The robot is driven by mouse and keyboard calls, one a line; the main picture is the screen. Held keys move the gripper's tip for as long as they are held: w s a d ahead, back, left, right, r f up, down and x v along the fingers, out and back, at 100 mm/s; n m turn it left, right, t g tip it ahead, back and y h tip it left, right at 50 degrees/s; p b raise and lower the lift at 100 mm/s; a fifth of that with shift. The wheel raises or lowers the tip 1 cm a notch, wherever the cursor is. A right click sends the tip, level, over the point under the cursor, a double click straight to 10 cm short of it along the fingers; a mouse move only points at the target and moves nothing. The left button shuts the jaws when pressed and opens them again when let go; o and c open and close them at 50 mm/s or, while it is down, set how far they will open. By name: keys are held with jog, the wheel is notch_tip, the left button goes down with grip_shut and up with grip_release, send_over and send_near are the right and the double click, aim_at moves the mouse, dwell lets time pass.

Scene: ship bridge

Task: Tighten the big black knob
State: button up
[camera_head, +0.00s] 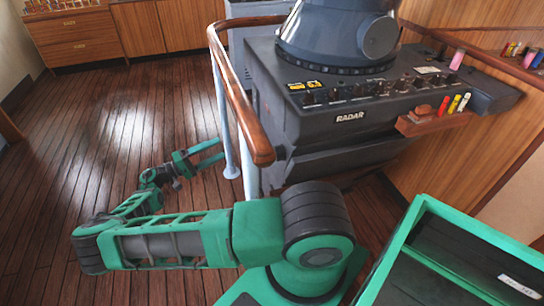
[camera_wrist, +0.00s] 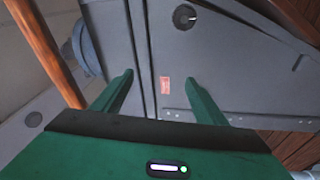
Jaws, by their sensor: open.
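A round black knob (camera_wrist: 184,16) shows near the top of my wrist view, on a grey panel of the radar console. I take it for the big black knob, though its size is hard to judge. In the head view, that side of the console (camera_head: 263,105) is turned away and the knob does not show. My gripper (camera_head: 221,150) is low beside the console, left of the rail posts, pointing toward it. In the wrist view, its two green fingers (camera_wrist: 158,78) are wide apart with nothing between them, and the knob is beyond their tips.
A row of small black knobs (camera_head: 357,91) lines the console top. A green-framed bin (camera_head: 420,245) is at bottom right. The wooden floor (camera_head: 110,120) is open at left.

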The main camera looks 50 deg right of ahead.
jog(key=s+d+f+n, duration=0.1)
jog(key=s+d+n, duration=0.3)
jog(key=s+n, duration=0.15)
jog(key=n+y, duration=0.2)
jog(key=n, duration=0.3)
send_near(279, 153)
jog(key=w+f, duration=0.3)
jog(key=x, duration=1)
jog(key=shift+s+r+g, duration=0.25)
jog(key=shift+g, duration=0.15)
jog(key=shift+a, duration=0.1)
jog(key=shift+r, duration=0.1)
jog(key=c, duration=1)
